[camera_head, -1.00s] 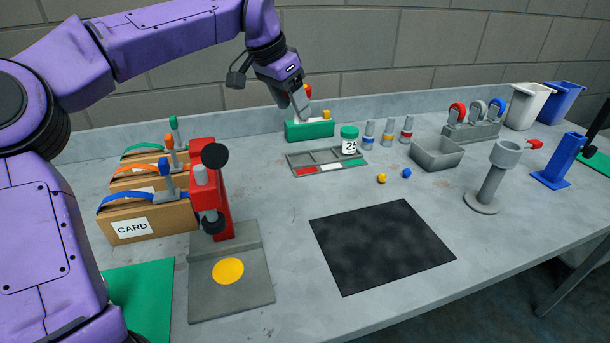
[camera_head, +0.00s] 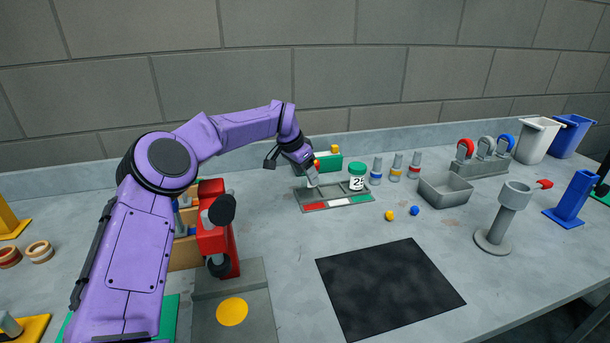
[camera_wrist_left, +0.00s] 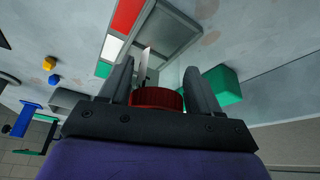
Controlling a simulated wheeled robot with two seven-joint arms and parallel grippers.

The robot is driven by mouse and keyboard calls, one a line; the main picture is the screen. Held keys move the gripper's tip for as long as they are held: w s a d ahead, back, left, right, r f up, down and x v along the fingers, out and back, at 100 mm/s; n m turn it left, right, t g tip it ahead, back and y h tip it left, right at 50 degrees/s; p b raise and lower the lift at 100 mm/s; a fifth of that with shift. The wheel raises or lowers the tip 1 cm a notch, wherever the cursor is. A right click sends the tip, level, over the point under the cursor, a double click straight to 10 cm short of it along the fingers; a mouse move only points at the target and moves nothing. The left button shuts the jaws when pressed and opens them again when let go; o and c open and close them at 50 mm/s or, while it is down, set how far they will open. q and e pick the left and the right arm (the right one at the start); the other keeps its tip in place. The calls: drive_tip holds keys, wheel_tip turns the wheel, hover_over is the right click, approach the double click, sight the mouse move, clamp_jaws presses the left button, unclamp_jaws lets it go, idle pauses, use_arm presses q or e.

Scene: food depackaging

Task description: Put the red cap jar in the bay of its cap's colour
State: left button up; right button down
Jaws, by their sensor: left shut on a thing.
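The red cap jar shows as a red ribbed cap (camera_wrist_left: 157,98) between the fingers of my left gripper (camera_wrist_left: 160,85) in the wrist view. In the head view, my left gripper (camera_head: 312,180) points down over the left part of the grey bay tray (camera_head: 340,205), and a bit of red cap (camera_head: 316,164) shows beside it. The jar's body is mostly hidden by the fingers. The tray's front edge has red (camera_head: 314,207), white (camera_head: 340,202) and green (camera_head: 362,198) strips. A green cap jar (camera_head: 357,178) stands at the green end. I cannot tell whether the held jar touches the tray.
A green block (camera_head: 330,162) with a yellow piece sits behind the tray. Several small bottles (camera_head: 396,168) and a grey bin (camera_head: 445,190) stand to the right. Yellow (camera_head: 390,216) and blue (camera_head: 414,211) bits lie in front. A red press (camera_head: 215,235) stands at left; a black mat (camera_head: 390,285) lies in front.

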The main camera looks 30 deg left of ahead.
sight(303, 177)
use_arm(q)
wheel_tip(303, 177, down, 3)
drive_tip(key=shift+w+r, duration=0.1)
drive_tip(key=shift+f, duration=0.3)
drive_tip(key=shift+c, duration=0.5)
drive_tip(key=o, duration=1.3)
drive_tip(key=shift+c, duration=0.2)
use_arm(e)
drive_tip(key=shift+r, duration=0.25)
use_arm(q)
drive_tip(key=shift+r, duration=0.15)
drive_tip(key=b+v, duration=0.2)
drive_tip(key=v, duration=1)
use_arm(e)
wheel_tip(303, 177, down, 2)
drive_tip(key=shift+f, duration=0.25)
